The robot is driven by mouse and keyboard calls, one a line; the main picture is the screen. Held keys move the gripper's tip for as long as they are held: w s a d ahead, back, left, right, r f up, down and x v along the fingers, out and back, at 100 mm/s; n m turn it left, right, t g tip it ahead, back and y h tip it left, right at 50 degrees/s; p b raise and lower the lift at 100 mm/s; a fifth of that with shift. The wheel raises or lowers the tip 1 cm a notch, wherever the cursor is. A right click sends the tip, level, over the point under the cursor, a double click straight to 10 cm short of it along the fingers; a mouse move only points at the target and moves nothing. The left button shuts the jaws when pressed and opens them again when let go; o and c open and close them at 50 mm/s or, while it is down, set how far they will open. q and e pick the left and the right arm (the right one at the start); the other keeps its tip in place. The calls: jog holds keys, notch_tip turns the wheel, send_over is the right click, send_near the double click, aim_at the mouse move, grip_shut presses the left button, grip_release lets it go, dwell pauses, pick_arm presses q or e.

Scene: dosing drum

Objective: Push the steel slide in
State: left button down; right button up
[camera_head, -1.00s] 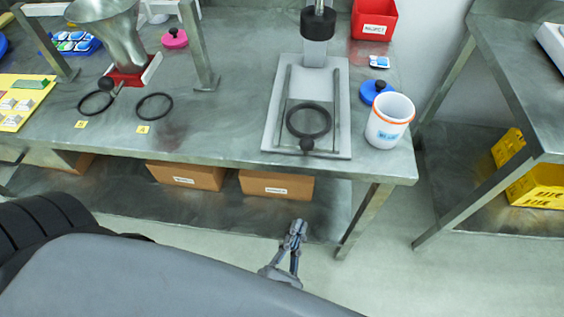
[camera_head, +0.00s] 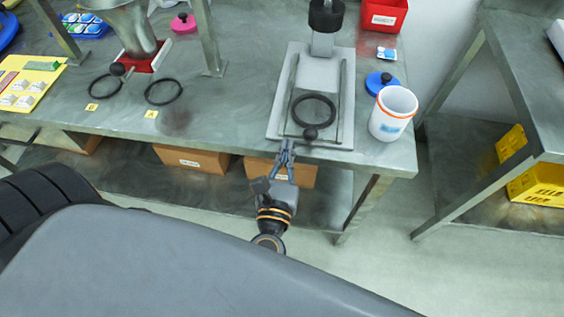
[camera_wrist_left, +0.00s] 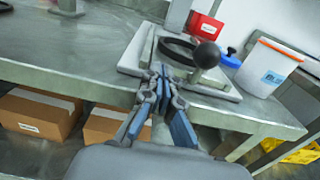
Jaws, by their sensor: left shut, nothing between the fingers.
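The steel slide (camera_head: 342,108) is a thin frame with side rods, lying on a light grey base plate (camera_head: 283,92) near the front edge of the bench. A black ball knob (camera_head: 310,133) stands at its front end, and a black ring (camera_head: 314,109) lies between the rods. In the wrist view the knob (camera_wrist_left: 207,55) is close to the fingertips, on their right. My left gripper (camera_head: 287,145) is shut and empty at the front edge of the plate, left of the knob; contact cannot be told. My right gripper is not in view.
A white cup with an orange rim (camera_head: 393,113) and a blue lid (camera_head: 381,83) stand right of the plate. A black-headed post (camera_head: 326,15) rises behind it. A steel hopper (camera_head: 128,28) and two black rings are further left. Cardboard boxes (camera_head: 192,159) sit below.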

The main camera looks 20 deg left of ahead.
aim_at(290, 135)
pick_arm(q)
jog(key=shift+x, duration=0.8)
jog(key=p+x, duration=0.1)
jog(key=x, duration=0.3)
jog(key=shift+w, duration=0.1)
jog(key=shift+w+a+f, duration=0.1)
jog(key=shift+w, duration=0.25)
jog(key=shift+s, duration=0.1)
